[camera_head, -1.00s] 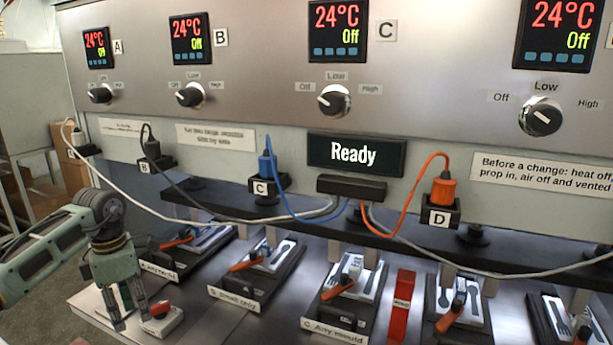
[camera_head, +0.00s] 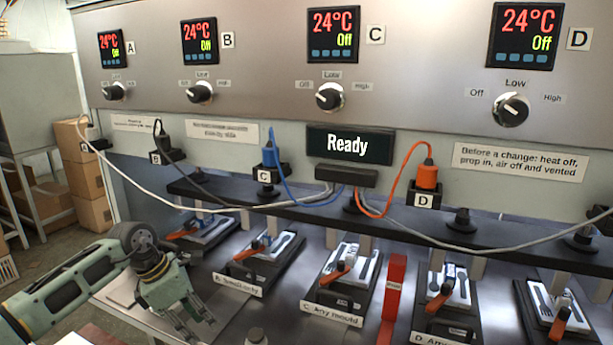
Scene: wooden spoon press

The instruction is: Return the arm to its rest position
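My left arm comes in from the lower left. Its grey-green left gripper (camera_head: 196,324) points down over the front left of the metal bench. Its fingers look parted, and I see nothing held between them. The small box with a red button that stood there earlier does not show; the gripper covers about that spot. My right gripper is not in view.
The press panel (camera_head: 270,50) spans the back, with its displays reading 24°C and Off. A Ready sign (camera_head: 350,145) hangs mid-panel. Moulds with orange handles line the bench, beside a red upright block (camera_head: 392,295). Cardboard boxes (camera_head: 85,175) stand at left.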

